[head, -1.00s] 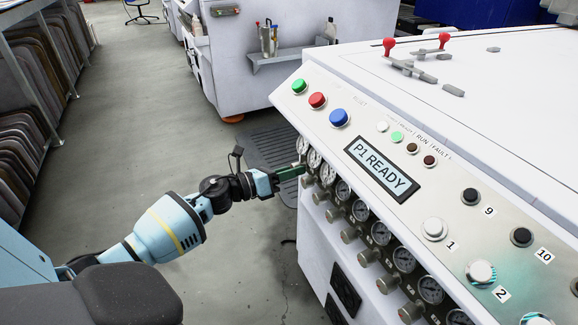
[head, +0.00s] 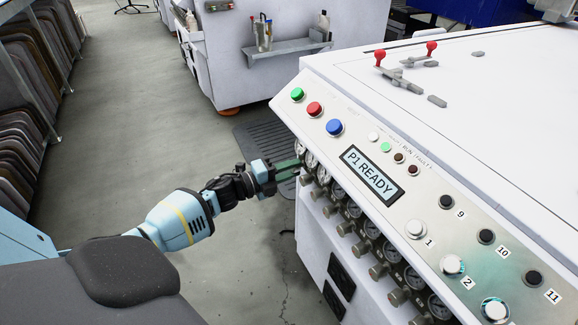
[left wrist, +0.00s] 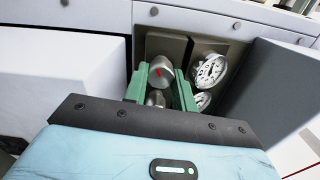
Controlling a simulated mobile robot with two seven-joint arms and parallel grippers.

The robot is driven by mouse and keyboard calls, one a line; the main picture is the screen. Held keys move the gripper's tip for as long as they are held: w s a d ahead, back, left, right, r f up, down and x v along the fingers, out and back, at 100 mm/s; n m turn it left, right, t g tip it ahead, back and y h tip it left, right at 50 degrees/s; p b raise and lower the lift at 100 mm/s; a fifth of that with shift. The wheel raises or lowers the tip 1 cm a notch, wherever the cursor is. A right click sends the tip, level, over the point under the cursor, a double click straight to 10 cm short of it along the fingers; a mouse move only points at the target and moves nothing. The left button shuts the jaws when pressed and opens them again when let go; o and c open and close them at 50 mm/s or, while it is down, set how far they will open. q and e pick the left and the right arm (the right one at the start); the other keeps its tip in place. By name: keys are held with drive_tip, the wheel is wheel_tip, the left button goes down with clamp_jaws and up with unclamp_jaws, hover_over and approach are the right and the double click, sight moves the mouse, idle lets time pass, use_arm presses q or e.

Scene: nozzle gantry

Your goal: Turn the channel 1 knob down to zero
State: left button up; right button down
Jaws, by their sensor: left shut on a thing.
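My left gripper (head: 297,166) reaches the far end of the row of gauges and knobs under the sloped panel. In the left wrist view its green fingers (left wrist: 161,88) stand on both sides of a round metal knob (left wrist: 161,72) with a red mark, and they are shut on it. The red mark is near the upper middle of the knob's face. A white dial gauge (left wrist: 211,70) is right of the knob; I cannot read its needle. No channel number shows on this knob. My right gripper is not in view.
The sloped panel carries a display (head: 371,175) reading "P1 READY" and green, red and blue buttons (head: 334,127). More knobs (head: 376,272) run along the row toward me. A dark floor mat (head: 262,150) lies beyond my gripper. The floor at left is clear.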

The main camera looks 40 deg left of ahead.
use_arm(q)
drive_tip(key=n+p, duration=0.1)
drive_tip(key=n, duration=0.3)
drive_tip(key=shift+r, duration=0.1)
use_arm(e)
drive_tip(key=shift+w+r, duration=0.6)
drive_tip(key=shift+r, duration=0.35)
use_arm(q)
drive_tip(key=shift+p, duration=0.3)
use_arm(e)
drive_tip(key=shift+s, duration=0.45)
use_arm(q)
drive_tip(key=o, duration=1)
drive_tip(key=shift+s, duration=0.1)
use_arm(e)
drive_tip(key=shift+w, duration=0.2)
use_arm(q)
drive_tip(key=p+v, duration=0.1)
drive_tip(key=v, duration=0.6)
drive_tip(key=shift+s+a, duration=0.2)
drive_tip(key=shift+s, duration=0.1)
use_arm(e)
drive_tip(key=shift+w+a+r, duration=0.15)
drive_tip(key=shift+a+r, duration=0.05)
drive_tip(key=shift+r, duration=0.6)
